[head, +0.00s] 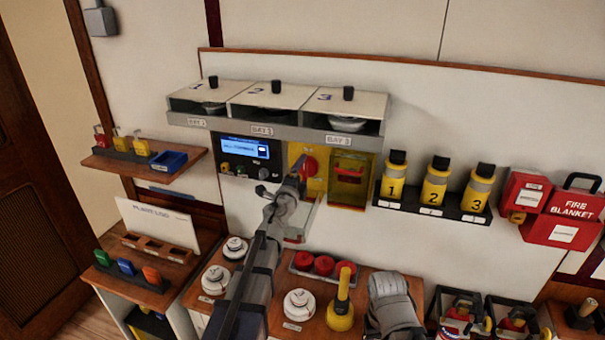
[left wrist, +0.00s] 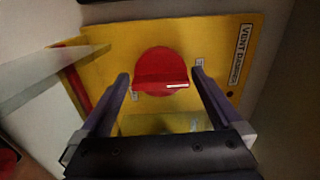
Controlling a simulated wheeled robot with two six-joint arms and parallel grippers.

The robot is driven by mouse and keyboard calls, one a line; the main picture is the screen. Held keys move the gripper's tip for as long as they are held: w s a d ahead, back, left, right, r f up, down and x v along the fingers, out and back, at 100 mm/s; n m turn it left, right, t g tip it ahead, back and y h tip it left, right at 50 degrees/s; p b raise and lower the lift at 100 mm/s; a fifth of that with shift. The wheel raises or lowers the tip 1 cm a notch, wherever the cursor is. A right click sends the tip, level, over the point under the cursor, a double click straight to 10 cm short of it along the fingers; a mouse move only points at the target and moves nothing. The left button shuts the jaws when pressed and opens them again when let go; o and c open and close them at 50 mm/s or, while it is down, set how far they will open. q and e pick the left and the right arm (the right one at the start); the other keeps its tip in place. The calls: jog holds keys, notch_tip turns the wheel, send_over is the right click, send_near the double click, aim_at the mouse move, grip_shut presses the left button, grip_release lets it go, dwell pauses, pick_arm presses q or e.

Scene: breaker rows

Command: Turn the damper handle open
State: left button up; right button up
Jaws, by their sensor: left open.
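The damper handle is a red round knob (left wrist: 161,66) with a raised bar across it, on a yellow plate (left wrist: 225,40) marked VENT DAMPER. In the left wrist view the bar lies roughly level, with a white mark at its right end. Small white labels sit beside the knob; I cannot read them. In the head view the red knob (head: 310,166) shows just beyond my left gripper (head: 302,172). My left gripper (left wrist: 161,78) is open, with one finger toward each end of the bar; I cannot tell whether they touch it. My right gripper is not in view.
A blue-lit display panel (head: 244,149) is left of the damper, and a yellow-framed box (head: 350,180) is right. A shelf of three bays (head: 277,122) overhangs above. Below, a wooden counter (head: 268,318) holds white discs, red pucks (head: 324,265) and a yellow-handled tool (head: 341,315).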

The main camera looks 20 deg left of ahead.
pick_arm(q)
jog(key=s, duration=0.8)
jog(key=shift+a, duration=0.15)
jog(key=shift+w, duration=0.1)
